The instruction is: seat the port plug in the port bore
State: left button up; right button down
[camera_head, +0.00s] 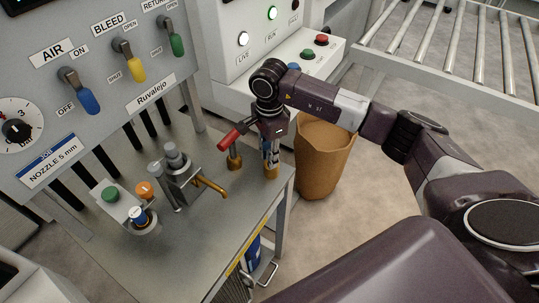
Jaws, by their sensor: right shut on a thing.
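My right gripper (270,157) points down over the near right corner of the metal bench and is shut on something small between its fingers. I take that for the port plug, but the fingers hide most of it. A brass-coloured round piece (270,172) shows right below the fingertips at the bench top. I cannot tell whether it is part of the plug or a fitting on the bench. The port bore cannot be made out clearly. My left gripper is not in view.
A red-handled brass valve (234,138) stands close left of the gripper. A grey clamp fixture with a brass spout (210,186) and a block with a green button (110,194) stand further left. A brown bin (322,165) stands behind the bench corner.

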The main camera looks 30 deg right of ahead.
jog(key=shift+f+b, duration=0.6)
jog(key=shift+f, duration=0.15)
jog(key=c, duration=1.6)
grip_release()
jog(key=shift+r, duration=0.1)
notch_tip(320, 180, up, 12)
